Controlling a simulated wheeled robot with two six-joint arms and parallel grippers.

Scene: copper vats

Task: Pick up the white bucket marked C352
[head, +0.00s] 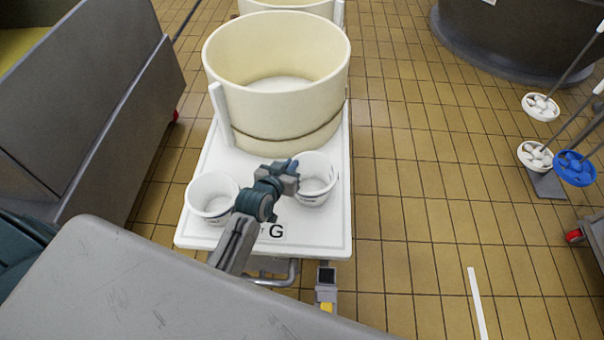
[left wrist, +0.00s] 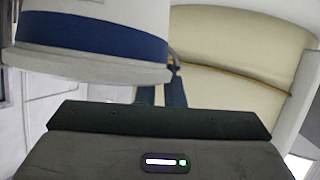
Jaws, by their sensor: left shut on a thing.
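Two small white buckets are at the near end of a white cart (head: 335,225) marked G. My left gripper (head: 294,167) is shut on the rim of the right white bucket (head: 318,186), at its left side. I cannot tell whether this bucket is lifted off the cart. The left white bucket (head: 212,193) stands apart, to the left of my arm. The left wrist view shows a white bucket with a blue band (left wrist: 90,45) close by, with the dark fingers (left wrist: 162,82) at its edge. No C352 marking is readable. My right gripper is not in view.
A large cream tub (head: 275,95) stands behind the buckets on the cart. A grey machine (head: 95,110) is at left, and a grey surface (head: 150,290) fills the near left. White and blue bowls (head: 575,168) on poles stand at right. Tiled floor right of the cart is free.

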